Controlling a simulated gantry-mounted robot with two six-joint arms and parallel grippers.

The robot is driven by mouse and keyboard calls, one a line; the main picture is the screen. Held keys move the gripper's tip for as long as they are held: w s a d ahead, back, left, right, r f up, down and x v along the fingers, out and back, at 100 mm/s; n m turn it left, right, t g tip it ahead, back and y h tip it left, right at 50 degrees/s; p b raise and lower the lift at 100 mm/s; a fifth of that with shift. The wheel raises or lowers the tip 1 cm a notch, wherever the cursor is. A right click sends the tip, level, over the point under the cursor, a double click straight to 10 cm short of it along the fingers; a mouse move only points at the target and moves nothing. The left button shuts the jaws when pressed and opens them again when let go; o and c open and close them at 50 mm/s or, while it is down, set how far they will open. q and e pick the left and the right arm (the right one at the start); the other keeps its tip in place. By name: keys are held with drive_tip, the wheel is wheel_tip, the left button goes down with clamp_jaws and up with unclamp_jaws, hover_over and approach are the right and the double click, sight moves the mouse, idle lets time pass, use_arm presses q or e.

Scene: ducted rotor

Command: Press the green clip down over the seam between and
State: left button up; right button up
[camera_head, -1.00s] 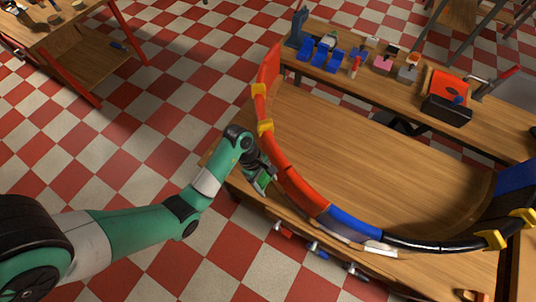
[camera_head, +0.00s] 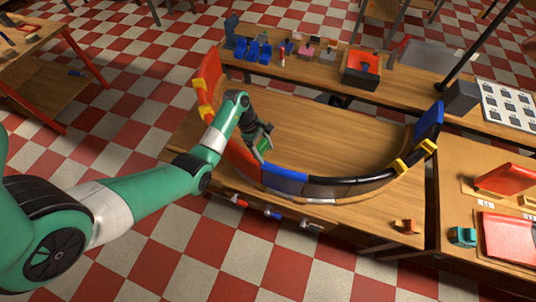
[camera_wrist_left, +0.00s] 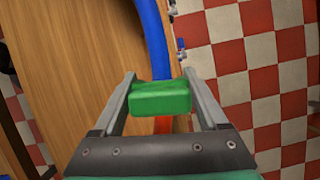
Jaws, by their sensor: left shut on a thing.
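My left gripper (camera_head: 261,140) is shut on the green clip (camera_head: 264,145), above the inner side of the curved ring wall. In the left wrist view the clip (camera_wrist_left: 160,97) sits between both fingers (camera_wrist_left: 160,82). There the blue segment (camera_wrist_left: 154,40) runs up beyond the clip and the red segment (camera_wrist_left: 162,125) shows below it; the clip hides where they meet. In the head view the red segment (camera_head: 242,161) adjoins the blue segment (camera_head: 286,181). Contact between clip and ring cannot be told. My right gripper is out of view.
Yellow clips (camera_head: 400,167) sit on other ring joints, with dark segments (camera_head: 347,187) between. Blue parts (camera_head: 253,50) and an orange-red bin (camera_head: 361,67) stand on the back bench. The wooden tabletop (camera_head: 320,130) inside the ring is clear.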

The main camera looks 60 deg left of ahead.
sight(265, 164)
use_arm(q)
drive_tip(key=shift+f, duration=0.15)
drive_tip(key=shift+f+b, duration=3.5)
drive_tip(key=shift+f, duration=1.1)
drive_tip(key=shift+f, duration=0.15)
drive_tip(key=o, duration=1.2)
drive_tip(key=shift+o, duration=0.2)
drive_tip(key=v, duration=0.9)
drive_tip(key=p+v, duration=0.2)
drive_tip(key=shift+s+a+r, duration=0.1)
drive_tip(key=shift+s+r, duration=0.05)
drive_tip(key=shift+r, duration=0.1)
